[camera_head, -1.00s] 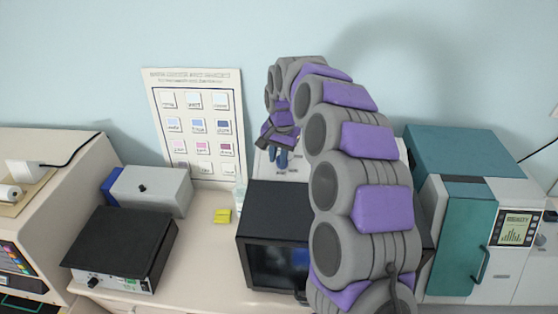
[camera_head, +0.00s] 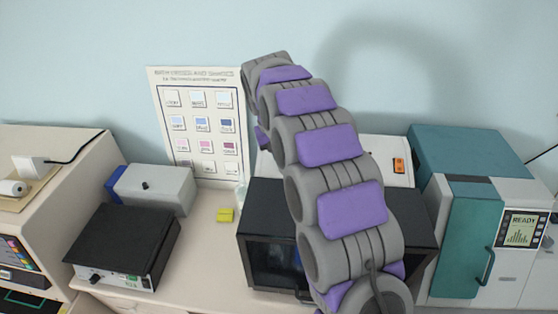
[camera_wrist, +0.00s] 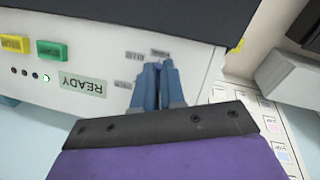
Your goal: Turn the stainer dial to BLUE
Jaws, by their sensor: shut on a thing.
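The white stainer panel (camera_wrist: 200,62) fills the upper part of the wrist view, upside down, with a READY label (camera_wrist: 82,84). My gripper (camera_wrist: 157,72) has its blue fingers close together against this panel, shut on the stainer dial. The fingers hide nearly all of the dial, so its pointing direction cannot be told. Small labels surround the fingertips, too blurred to read. In the head view, part of the white stainer (camera_head: 372,149) shows right of my arm, with an orange switch (camera_head: 399,166). My gripper is hidden behind my arm there.
A yellow button (camera_wrist: 15,44), a green button (camera_wrist: 52,51) and small indicator lights sit on the panel. A black windowed box (camera_head: 268,215) stands in front of the stainer. A teal machine (camera_head: 465,235) is to the right. A stain chart (camera_head: 183,77) leans on the wall.

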